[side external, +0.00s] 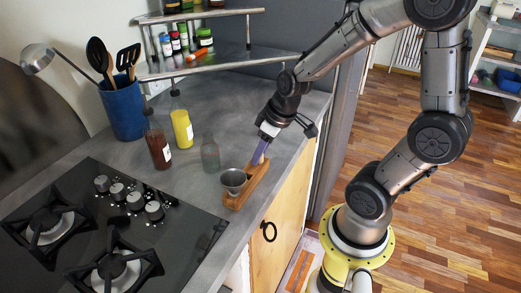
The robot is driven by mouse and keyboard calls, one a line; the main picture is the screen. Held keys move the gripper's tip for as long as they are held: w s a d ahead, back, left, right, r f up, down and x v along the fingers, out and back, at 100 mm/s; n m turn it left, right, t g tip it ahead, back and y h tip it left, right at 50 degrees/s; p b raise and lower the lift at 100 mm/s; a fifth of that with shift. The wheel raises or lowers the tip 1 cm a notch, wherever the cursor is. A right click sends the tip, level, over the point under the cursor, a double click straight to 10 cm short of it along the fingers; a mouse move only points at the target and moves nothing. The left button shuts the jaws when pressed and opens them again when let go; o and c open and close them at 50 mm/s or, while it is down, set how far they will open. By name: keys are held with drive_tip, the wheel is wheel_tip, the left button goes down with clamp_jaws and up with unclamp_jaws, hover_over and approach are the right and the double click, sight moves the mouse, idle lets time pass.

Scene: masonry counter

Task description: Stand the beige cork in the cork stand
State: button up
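The cork stand appears to be the wooden block (249,190) near the counter's front edge, with a grey metal cup (234,179) at its near end. My gripper (258,157) points down at the far end of this block, its purple-blue fingers close to the wood. A small beige patch beside the fingertips may be the cork, but it is too small and covered to be sure. Whether the fingers are open or shut on something does not show. Whether the beige patch touches the stand cannot be told.
A clear bottle (210,154), a dark red bottle (158,146) and a yellow bottle (182,128) stand left of the block. A blue utensil holder (123,108) stands behind them. The black gas hob (105,225) fills the near left. Bare grey counter lies behind my gripper.

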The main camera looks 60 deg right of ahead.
drive_tip(key=o, duration=0.3)
drive_tip(key=shift+r, duration=0.1)
drive_tip(key=v, duration=1.3)
drive_tip(key=shift+s+r, duration=0.15)
drive_tip(key=shift+r, duration=0.2)
drive_tip(key=shift+t, duration=0.8)
drive_tip(key=shift+s+a+f, duration=0.2)
drive_tip(key=shift+s+a, duration=1.35)
drive_tip(key=shift+s, duration=0.15)
drive_tip(key=shift+s+a+f, duration=0.15)
drive_tip(key=shift+s+a, duration=1.4)
drive_tip(key=shift+s, duration=0.15)
